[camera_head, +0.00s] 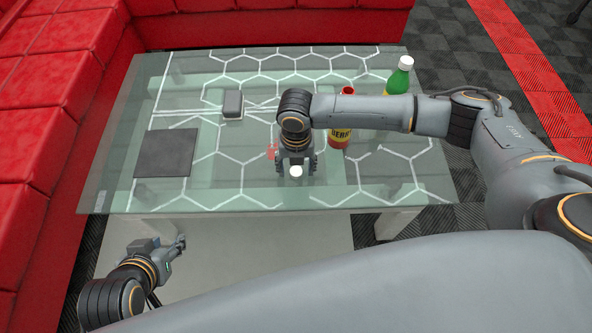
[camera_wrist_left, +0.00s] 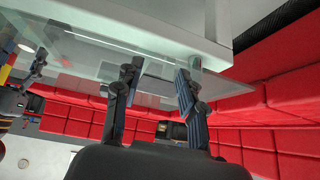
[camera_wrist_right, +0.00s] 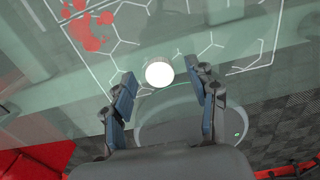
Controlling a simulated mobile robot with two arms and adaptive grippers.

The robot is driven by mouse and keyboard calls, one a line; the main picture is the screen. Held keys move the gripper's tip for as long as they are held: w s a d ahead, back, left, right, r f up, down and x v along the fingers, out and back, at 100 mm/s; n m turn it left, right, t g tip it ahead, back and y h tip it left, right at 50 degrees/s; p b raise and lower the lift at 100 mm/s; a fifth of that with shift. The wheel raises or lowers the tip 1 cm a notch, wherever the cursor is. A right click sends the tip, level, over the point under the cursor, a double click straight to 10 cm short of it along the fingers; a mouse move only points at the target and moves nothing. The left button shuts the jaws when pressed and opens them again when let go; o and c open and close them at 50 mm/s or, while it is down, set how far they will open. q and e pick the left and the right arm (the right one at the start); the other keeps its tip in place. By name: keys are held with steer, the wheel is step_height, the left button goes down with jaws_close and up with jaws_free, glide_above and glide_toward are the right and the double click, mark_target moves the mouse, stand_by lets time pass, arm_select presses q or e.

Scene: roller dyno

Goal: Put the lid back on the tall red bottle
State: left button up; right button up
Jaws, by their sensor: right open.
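The tall red bottle (camera_head: 339,137) stands upright on the glass table, with a yellow label. Its red neck shows above my right forearm, which hides its middle. A round white lid (camera_head: 296,171) is on the table near the front edge. It also shows in the right wrist view (camera_wrist_right: 159,74). My right gripper (camera_head: 297,165) points down over the lid. Its fingers are open, one on each side of the lid and apart from it. My left gripper (camera_head: 180,243) is low in front of the table. Its fingers are apart and empty in the left wrist view (camera_wrist_left: 157,76).
A green bottle with a white cap (camera_head: 399,78) stands at the back right of the glass table (camera_head: 330,195). A dark box (camera_head: 232,104) and a flat dark mat (camera_head: 165,153) lie to the left. Red marks (camera_wrist_right: 92,25) are near the lid. Red sofas (camera_head: 50,90) border the table.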

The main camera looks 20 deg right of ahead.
mark_target(296, 171)
steer(key=c, duration=0.8)
steer(key=shift+r, duration=0.2)
step_height(296, 171, up, 3)
steer(key=shift+f+p, duration=0.1)
steer(key=shift+p, duration=0.7)
arm_select(q)
steer(key=s+a+g+y+p, duration=0.1)
steer(key=s+a+g+p, duration=0.1)
steer(key=s+g, duration=0.35)
step_height(296, 171, down, 11)
steer(key=t+p, duration=0.1)
steer(key=p, duration=0.1)
steer(key=shift+w+d+r+p, duration=0.2)
steer(key=shift+p, duration=0.15)
arm_select(e)
steer(key=shift+s+a+r, duration=0.7)
steer(key=shift+s+r, duration=0.95)
steer(key=shift+s, duration=0.6)
steer(key=shift+s+a+r, duration=0.75)
steer(key=shift+s+r, duration=0.85)
steer(key=shift+s, duration=0.6)
steer(key=shift+s+a+r, duration=0.7)
steer(key=shift+s+r, duration=0.95)
steer(key=shift+s, duration=0.6)
